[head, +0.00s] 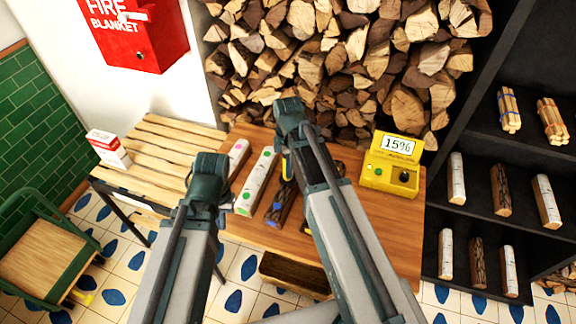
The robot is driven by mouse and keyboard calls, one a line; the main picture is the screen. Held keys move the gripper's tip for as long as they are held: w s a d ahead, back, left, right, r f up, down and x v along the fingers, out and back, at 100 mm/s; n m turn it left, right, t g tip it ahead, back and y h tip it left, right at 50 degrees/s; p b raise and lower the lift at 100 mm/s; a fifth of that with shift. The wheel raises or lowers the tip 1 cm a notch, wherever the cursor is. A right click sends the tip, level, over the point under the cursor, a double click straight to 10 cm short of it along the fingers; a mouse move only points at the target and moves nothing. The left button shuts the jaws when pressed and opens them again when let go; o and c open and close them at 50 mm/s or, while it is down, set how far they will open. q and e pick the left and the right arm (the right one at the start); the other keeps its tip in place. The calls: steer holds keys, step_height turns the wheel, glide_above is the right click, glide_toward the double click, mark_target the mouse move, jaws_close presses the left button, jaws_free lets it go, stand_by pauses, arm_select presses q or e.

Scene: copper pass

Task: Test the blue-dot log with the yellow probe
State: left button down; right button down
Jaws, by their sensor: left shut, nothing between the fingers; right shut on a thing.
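The blue-dot log (279,206) is a dark-barked log with a blue mark, lying on the wooden table beside a pale log with a green dot (258,178). The yellow meter (392,165) stands at the table's right and its display reads 15%. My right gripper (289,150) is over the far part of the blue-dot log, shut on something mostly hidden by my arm. A yellow sliver at it looks like the yellow probe (285,166). Whether its tip touches the log is hidden. My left gripper (204,190) is shut and empty, left of the logs.
A pale log with a pink dot (238,154) lies at the left. A slatted bench (160,150) with a red-and-white box (109,149) adjoins the table. Stacked firewood (340,60) rises behind. Black shelves (480,185) stand right, a green chair (45,250) left.

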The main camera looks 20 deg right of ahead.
stand_by(0.3)
step_height(320, 180, up, 7)
steer(key=p, duration=0.7)
stand_by(0.3)
steer(key=shift+d, duration=0.15)
stand_by(1.1)
